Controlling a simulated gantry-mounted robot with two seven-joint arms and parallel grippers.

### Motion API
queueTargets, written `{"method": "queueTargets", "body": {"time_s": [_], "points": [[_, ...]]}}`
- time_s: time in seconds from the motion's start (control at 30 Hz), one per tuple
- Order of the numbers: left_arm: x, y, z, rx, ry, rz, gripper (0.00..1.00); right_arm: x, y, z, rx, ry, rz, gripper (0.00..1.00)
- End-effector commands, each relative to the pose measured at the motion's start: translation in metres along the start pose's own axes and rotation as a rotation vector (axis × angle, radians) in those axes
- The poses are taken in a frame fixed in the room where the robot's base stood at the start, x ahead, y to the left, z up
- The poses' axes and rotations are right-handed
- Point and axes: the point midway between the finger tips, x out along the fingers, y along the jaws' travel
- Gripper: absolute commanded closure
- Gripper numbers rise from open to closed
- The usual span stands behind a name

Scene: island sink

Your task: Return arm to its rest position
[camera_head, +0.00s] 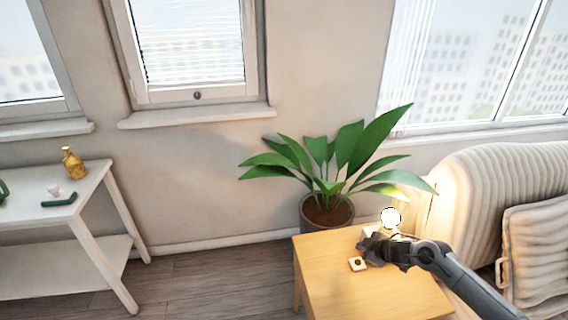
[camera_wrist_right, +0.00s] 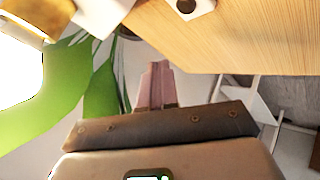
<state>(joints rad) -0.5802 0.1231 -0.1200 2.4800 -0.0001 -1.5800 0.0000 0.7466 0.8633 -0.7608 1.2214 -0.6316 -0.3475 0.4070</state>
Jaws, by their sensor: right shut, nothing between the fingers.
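My right arm comes in from the lower right in the head view, and its gripper (camera_head: 366,244) is over the wooden side table. In the wrist view the pinkish fingers of the right gripper (camera_wrist_right: 154,72) are together with nothing between them. A small white block with a dark round button (camera_head: 357,264) sits on the side table (camera_head: 335,290), just below and left of the gripper. A lit lamp (camera_head: 390,217) glows right behind the gripper, its base partly hidden by my arm. The block (camera_wrist_right: 190,7) and lamp (camera_wrist_right: 15,70) also show in the wrist view. My left gripper is not in view.
A potted plant (camera_head: 327,212) stands behind the side table, its leaves spreading near the lamp. A cream sofa (camera_head: 480,190) is on the right. A white shelf table (camera_head: 75,215) with a yellow bottle (camera_head: 73,163) is at left. Open floor (camera_head: 210,280) lies between the tables.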

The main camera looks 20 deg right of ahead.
Motion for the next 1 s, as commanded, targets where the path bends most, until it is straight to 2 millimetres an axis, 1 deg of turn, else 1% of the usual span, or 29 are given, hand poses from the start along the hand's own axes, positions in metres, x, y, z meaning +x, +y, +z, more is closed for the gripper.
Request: {"method": "queueTargets", "body": {"time_s": [0.07, 0.17, 0.27, 0.3, 0.37, 0.4, 0.47, 0.5, 0.57, 0.6, 0.67, 0.7, 0.77, 0.8, 1.0], "points": [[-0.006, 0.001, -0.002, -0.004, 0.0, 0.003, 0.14, 0.001, -0.018, -0.011, -0.009, 0.007, -0.012, 1.0], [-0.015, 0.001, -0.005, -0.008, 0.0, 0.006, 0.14, 0.002, -0.053, -0.032, -0.018, 0.018, -0.026, 1.0], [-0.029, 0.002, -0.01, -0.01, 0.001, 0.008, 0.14, -0.006, -0.106, -0.061, -0.017, 0.033, -0.043, 1.0], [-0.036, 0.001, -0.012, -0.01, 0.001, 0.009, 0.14, -0.013, -0.129, -0.073, -0.009, 0.037, -0.049, 1.0], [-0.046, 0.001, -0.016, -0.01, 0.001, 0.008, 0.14, -0.028, -0.163, -0.091, 0.015, 0.04, -0.057, 1.0], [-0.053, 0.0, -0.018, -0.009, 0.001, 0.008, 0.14, -0.04, -0.183, -0.101, 0.04, 0.037, -0.061, 1.0], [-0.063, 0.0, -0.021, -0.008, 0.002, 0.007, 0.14, -0.062, -0.21, -0.112, 0.083, 0.025, -0.067, 1.0], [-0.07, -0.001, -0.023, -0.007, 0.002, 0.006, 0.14, -0.079, -0.225, -0.118, 0.117, 0.013, -0.071, 1.0], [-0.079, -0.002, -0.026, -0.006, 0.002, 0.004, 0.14, -0.106, -0.244, -0.123, 0.176, -0.013, -0.078, 1.0], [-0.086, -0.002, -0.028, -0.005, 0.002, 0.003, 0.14, -0.125, -0.254, -0.124, 0.22, -0.036, -0.084, 1.0], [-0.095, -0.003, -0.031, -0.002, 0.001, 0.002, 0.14, -0.155, -0.266, -0.122, 0.289, -0.078, -0.093, 1.0], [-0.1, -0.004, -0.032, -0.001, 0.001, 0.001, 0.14, -0.174, -0.272, -0.118, 0.334, -0.11, -0.1, 1.0], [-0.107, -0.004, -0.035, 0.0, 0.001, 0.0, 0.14, -0.202, -0.28, -0.111, 0.397, -0.159, -0.11, 1.0], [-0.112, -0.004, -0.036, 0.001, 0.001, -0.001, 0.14, -0.219, -0.283, -0.106, 0.437, -0.191, -0.117, 1.0], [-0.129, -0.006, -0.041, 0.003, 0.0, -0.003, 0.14, -0.293, -0.295, -0.078, 0.599, -0.339, -0.154, 1.0]]}}
